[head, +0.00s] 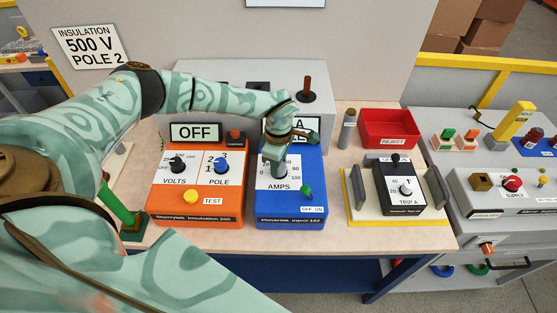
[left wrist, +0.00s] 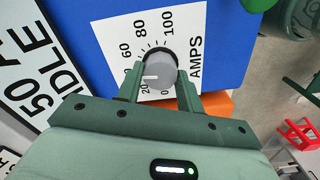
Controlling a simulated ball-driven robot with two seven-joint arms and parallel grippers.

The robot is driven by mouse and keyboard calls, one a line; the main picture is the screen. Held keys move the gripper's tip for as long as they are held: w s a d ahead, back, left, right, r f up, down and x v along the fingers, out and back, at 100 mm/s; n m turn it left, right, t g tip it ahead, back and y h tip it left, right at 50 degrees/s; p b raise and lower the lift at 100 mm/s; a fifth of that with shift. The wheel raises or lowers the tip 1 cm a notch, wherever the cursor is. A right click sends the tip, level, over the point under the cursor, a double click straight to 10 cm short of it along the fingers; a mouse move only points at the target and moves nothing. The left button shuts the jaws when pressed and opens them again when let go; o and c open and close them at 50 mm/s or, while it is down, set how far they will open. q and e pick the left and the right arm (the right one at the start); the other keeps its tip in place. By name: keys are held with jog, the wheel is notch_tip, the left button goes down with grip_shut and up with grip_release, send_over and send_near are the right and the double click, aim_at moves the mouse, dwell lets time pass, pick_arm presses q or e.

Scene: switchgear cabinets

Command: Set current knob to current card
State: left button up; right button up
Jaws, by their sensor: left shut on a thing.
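The current knob (left wrist: 160,68) is a round grey dial on the white AMPS scale (left wrist: 115,40). In the left wrist view the two green fingers of my left gripper (left wrist: 160,84) are shut on its sides. Its white mark points left, near the low end of the scale; the 40 is hidden. The blue injection set (head: 310,170) carries this scale; in the head view my left gripper (head: 275,165) covers the knob. Its display (left wrist: 35,60) reads 50 A, IDLE. A white card (head: 285,3) at the top edge is cut off and unreadable. My right gripper is not in view.
An orange insulation tester (head: 160,205) stands close left of the blue set. A green lever switch (head: 307,191) is on the set's right front. A black trip unit (head: 406,210) and a red reject tray (head: 388,130) stand to the right.

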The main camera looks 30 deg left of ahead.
pick_arm(q)
jog(key=m+p, duration=0.1)
jog(key=m, duration=0.3)
jog(key=shift+w+r+m, duration=0.1)
jog(key=shift+m, duration=2.1)
jog(key=o, duration=1)
jog(key=shift+d, duration=0.1)
notch_tip(320, 180, up, 16)
